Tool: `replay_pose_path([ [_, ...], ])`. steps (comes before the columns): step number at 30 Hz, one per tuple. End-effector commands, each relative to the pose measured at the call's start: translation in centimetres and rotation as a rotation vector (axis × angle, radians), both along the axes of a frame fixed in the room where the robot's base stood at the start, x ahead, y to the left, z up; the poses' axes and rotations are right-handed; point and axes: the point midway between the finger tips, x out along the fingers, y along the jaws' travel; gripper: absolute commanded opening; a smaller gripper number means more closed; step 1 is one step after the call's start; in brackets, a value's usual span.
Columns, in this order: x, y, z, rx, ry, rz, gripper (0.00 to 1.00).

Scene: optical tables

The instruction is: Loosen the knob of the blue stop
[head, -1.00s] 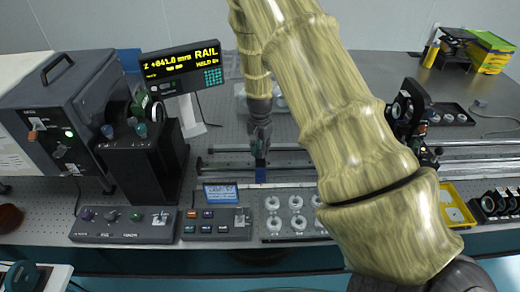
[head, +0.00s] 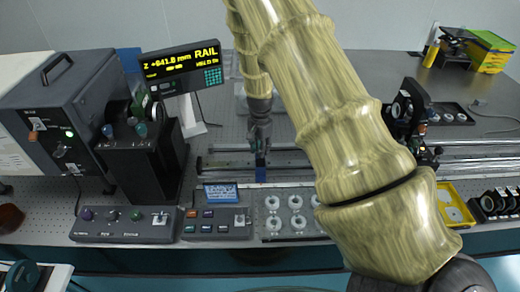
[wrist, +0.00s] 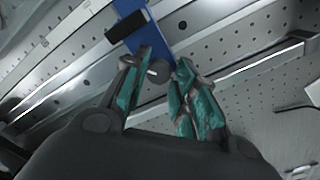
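The blue stop (wrist: 133,12) sits on the rail (wrist: 70,60) at the upper middle of the wrist view, with a dark block on its left part. Its small dark knob (wrist: 158,70) shows at its lower end. My gripper (wrist: 163,68) has its two teal-padded fingers on either side of the knob, with a gap between the fingertips. I cannot tell whether either finger touches the knob. In the head view the blue stop (head: 261,174) shows as a small patch below my gripper (head: 260,150), which points down at the rail.
A control box (head: 218,223) and a tray of white rings (head: 290,213) lie in front of the rail. Optics on mounts (head: 405,110) stand on the right.

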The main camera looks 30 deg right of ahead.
Motion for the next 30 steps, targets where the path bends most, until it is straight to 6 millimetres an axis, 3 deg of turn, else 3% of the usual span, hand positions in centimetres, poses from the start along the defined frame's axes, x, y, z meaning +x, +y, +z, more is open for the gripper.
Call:
replay_pose_path([
  [14, -0.1, 0.1, 0.4, 0.002, 0.003, 0.001, 0.45],
  [20, -0.1, 0.1, 3.0, 0.002, 0.001, 0.001, 0.45],
  [30, -0.1, 0.1, 9.1, 0.002, 0.001, 0.001, 0.45],
])
